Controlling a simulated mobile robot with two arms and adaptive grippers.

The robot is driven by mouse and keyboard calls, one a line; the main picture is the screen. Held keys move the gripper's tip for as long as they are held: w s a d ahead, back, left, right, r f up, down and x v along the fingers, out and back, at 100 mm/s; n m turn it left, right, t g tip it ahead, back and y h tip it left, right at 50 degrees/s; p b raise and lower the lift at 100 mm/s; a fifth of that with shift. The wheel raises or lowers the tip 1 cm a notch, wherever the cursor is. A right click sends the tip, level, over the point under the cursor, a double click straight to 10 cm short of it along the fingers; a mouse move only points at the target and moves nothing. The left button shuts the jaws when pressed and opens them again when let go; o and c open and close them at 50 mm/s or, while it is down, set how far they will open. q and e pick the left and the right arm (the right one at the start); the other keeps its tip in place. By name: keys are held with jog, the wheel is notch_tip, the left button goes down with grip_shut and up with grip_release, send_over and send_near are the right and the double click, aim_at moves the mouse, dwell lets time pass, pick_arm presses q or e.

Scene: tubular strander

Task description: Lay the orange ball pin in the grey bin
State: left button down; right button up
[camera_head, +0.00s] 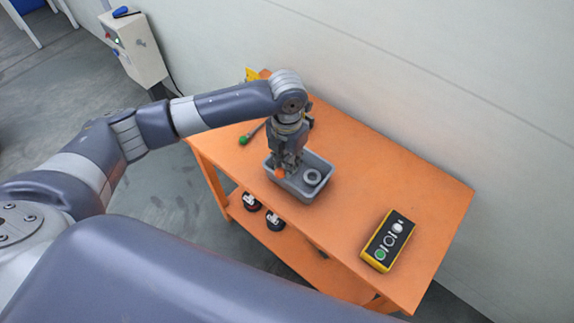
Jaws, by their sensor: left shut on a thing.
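The grey bin (326,180) stands on the orange table, with a grey ring-shaped part (312,177) lying in its right side. My left gripper (285,168) points down over the left part of the bin and is shut on the orange ball pin (279,173). The orange ball shows at the fingertips, at about the level of the bin's rim. The rest of the pin is hidden by the fingers, and I cannot tell whether it touches the bin. My right gripper is not in view.
The orange table (400,195) is clear to the right of the bin, up to a yellow and black button box (388,241). A green-ended rod (244,139) lies behind left. Dark round parts (274,220) sit on the lower shelf. A wall runs behind.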

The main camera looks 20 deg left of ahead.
pick_arm(q)
notch_tip(320, 180, down, 3)
jog(key=shift+f+p, duration=0.15)
jog(key=shift+p, duration=0.6)
jog(key=shift+f, duration=0.1)
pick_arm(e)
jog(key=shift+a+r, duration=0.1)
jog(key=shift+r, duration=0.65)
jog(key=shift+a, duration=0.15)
pick_arm(q)
jog(key=shift+f, duration=0.5)
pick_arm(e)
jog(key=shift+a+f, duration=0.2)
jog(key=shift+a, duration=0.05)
pick_arm(q)
jog(key=shift+f+b, duration=0.1)
jog(key=shift+b, duration=0.2)
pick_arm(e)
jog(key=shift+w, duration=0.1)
pick_arm(q)
jog(key=c, duration=1.5)
grip_release()
jog(key=shift+o, duration=0.3)
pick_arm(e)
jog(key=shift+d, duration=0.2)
